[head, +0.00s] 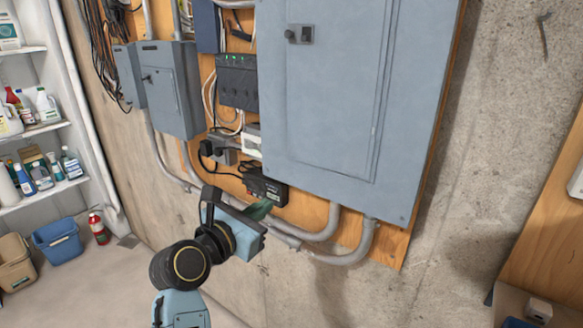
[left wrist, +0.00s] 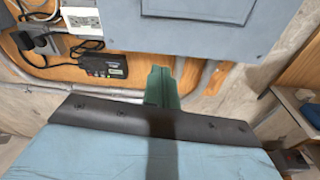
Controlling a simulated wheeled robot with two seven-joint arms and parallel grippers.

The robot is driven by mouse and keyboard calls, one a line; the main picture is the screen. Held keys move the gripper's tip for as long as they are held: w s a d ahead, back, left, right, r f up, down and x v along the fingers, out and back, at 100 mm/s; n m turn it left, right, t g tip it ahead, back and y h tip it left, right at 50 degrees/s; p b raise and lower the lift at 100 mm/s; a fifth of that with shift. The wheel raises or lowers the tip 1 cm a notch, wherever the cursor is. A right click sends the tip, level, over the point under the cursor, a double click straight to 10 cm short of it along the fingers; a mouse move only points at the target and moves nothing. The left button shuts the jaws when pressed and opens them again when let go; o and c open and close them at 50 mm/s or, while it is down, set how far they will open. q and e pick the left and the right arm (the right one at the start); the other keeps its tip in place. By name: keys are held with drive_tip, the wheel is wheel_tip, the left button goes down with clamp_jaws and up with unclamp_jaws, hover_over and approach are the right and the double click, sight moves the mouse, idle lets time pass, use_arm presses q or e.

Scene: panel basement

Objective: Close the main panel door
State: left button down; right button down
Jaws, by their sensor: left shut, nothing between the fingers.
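The main panel (head: 335,100) is a large blue-grey metal box on a plywood board, at upper centre right in the head view. Its door (head: 335,120) has a dark latch (head: 299,34) near the upper left edge and looks flush or nearly flush with the frame; I cannot tell if it is fully latched. The panel's lower part also shows in the left wrist view (left wrist: 215,30). My left gripper (head: 262,209) is below the panel's lower left corner, its green fingers (left wrist: 163,85) shut and empty, apart from the door. My right gripper is not in view.
A smaller grey box (head: 172,90), a black unit with green lights (head: 238,82) and a small black device (head: 266,188) are mounted left of the panel. Conduits (head: 345,255) bend below it. Shelves with bottles stand far left. A wooden surface (head: 550,220) is at right.

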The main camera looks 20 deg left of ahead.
use_arm(q)
wheel_tip(320, 180, up, 5)
drive_tip(key=s+n+t, duration=0.1)
drive_tip(key=s+n, duration=0.1)
drive_tip(key=p, duration=0.1)
approach(298, 154)
drive_tip(key=x, duration=0.7)
drive_tip(key=shift+d, duration=0.1)
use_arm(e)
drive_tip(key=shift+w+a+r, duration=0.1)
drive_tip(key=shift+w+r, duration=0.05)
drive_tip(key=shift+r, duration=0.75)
use_arm(q)
drive_tip(key=shift+p, duration=0.3)
